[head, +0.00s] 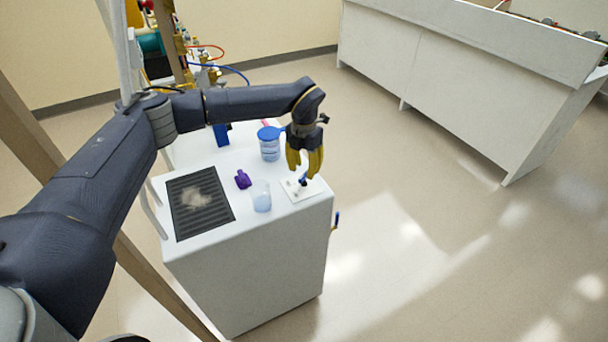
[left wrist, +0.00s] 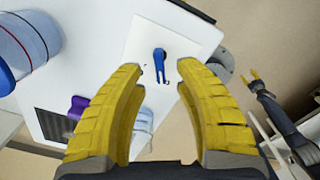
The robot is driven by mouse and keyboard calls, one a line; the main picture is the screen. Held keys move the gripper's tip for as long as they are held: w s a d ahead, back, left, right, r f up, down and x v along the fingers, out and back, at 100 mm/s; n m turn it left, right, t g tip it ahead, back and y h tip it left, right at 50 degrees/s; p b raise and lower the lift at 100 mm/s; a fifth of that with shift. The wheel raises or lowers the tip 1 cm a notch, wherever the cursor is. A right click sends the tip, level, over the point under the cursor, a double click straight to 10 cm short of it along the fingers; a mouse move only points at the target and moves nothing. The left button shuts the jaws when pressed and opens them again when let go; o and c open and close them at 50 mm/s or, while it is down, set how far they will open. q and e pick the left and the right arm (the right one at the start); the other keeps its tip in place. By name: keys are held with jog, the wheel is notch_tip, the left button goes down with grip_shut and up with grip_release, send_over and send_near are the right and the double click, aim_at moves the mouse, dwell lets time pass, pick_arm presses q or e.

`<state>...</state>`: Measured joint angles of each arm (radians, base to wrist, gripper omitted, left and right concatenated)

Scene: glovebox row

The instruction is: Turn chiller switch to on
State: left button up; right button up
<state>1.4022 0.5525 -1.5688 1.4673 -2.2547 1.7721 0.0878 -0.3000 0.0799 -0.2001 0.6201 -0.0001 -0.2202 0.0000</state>
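The chiller (head: 245,270) is a white cabinet with a black slatted vent (head: 190,222) on top. Its switch, a small blue lever (left wrist: 159,60) on a white plate (left wrist: 185,46), is at the top's right front corner; the lever also shows in the head view (head: 303,181). My left gripper (head: 304,172) points down just above the lever. In the left wrist view its yellow fingers (left wrist: 160,75) are apart and empty, with the lever showing beyond the gap between the tips.
On the chiller top stand a blue-lidded jar (head: 269,150), a clear beaker (head: 260,197) near the plate, a purple object (head: 243,179) and a blue object (head: 221,134). Open floor lies to the right.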

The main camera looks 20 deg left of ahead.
aim_at(304, 175)
pick_arm(q)
jog(key=shift+f, duration=1.55)
grip_shut()
